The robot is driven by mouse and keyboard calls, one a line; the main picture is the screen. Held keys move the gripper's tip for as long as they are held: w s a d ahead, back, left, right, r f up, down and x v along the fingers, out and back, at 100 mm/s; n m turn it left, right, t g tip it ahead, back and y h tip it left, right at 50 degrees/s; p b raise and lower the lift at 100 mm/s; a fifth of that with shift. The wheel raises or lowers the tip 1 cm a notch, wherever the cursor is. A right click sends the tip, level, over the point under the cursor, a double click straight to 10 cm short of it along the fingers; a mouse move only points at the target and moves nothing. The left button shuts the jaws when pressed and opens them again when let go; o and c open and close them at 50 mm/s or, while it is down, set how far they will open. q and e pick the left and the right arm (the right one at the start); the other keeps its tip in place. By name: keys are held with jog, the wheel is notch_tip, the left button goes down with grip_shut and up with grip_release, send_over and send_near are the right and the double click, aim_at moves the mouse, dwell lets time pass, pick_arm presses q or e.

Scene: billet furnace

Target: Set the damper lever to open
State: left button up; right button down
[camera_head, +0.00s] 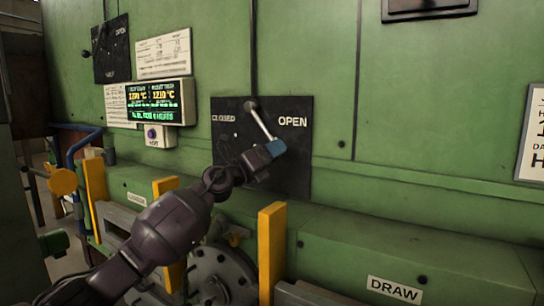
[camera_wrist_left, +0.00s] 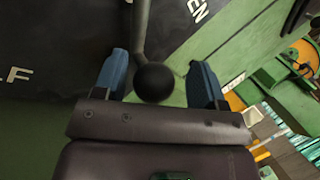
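The damper panel (camera_head: 298,165) is a black plate on the green wall, marked CLOSED at left and OPEN at right. In the left wrist view, the lever's round black knob (camera_wrist_left: 155,83) sits between the two blue fingertips of my left gripper (camera_wrist_left: 160,80). The fingers are apart, with a clear gap right of the knob. My right gripper is not in view.
Yellow posts (camera_head: 271,250) stand in front of the wall below the panel. A green ledge (camera_head: 400,245) with a DRAW label runs along the lower right. A lit display (camera_head: 153,102) and another black lever plate (camera_head: 111,50) are at upper left.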

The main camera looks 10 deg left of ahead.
pick_arm(q)
jog(key=shift+f, duration=0.1)
jog(key=shift+a, duration=0.15)
jog(key=shift+s+a+f, duration=0.25)
jog(key=shift+s+a, duration=0.1)
jog(key=shift+s, duration=0.05)
jog(key=v, duration=0.9)
jog(key=shift+s+b, duration=0.2)
jog(key=shift+b, duration=0.15)
jog(key=shift+a, duration=0.15)
